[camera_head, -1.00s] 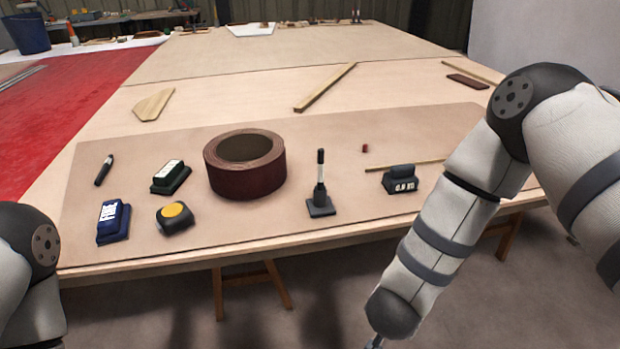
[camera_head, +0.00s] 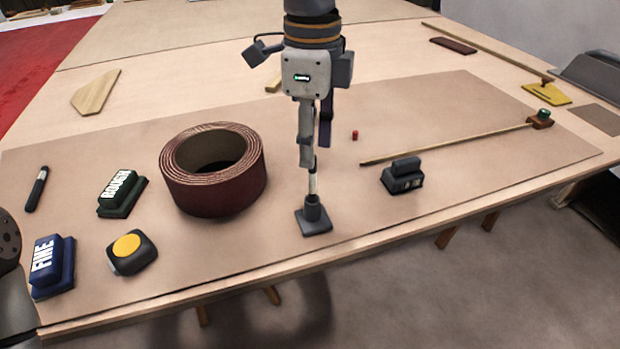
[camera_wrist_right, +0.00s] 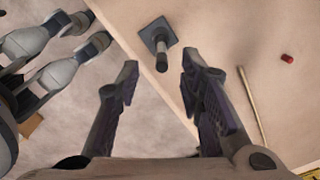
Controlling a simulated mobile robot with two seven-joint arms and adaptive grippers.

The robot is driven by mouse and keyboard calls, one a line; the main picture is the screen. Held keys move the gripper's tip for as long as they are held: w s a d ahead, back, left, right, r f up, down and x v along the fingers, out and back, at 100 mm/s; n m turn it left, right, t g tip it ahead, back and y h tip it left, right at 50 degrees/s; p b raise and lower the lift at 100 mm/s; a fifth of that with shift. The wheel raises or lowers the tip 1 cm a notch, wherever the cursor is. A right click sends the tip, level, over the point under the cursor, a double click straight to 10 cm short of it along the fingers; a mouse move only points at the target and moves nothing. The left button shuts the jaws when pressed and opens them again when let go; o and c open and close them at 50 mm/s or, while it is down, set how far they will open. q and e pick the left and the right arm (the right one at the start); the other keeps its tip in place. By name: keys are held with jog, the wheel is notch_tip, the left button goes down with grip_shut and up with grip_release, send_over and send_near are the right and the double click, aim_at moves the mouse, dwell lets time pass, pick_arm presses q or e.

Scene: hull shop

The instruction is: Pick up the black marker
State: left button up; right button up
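A marker (camera_head: 313,185) with a white body stands upright in a dark square-based holder (camera_head: 313,222) near the table's front edge. The marker's dark top end (camera_wrist_right: 162,63) shows in the right wrist view, ahead of the fingers and between their lines. My right gripper (camera_head: 316,155) points down just above the marker, open and empty, its fingers apart on either side in the right wrist view (camera_wrist_right: 159,68). In the head view the fingers hide the marker's top. My left gripper is out of view.
A dark red abrasive roll (camera_head: 214,195) stands left of the holder. Right of it are a dark weight (camera_head: 403,178), a small red piece (camera_head: 355,135) and a thin rod (camera_head: 450,146). A tape measure (camera_head: 132,253) and two sanding blocks, ROUGH (camera_head: 122,195) and FINE (camera_head: 52,268), lie left.

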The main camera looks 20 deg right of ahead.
aim_at(313, 173)
notch_tip(313, 173, down, 7)
jog(key=shift+d+r, duration=0.1)
jog(key=shift+r, duration=0.1)
grip_shut()
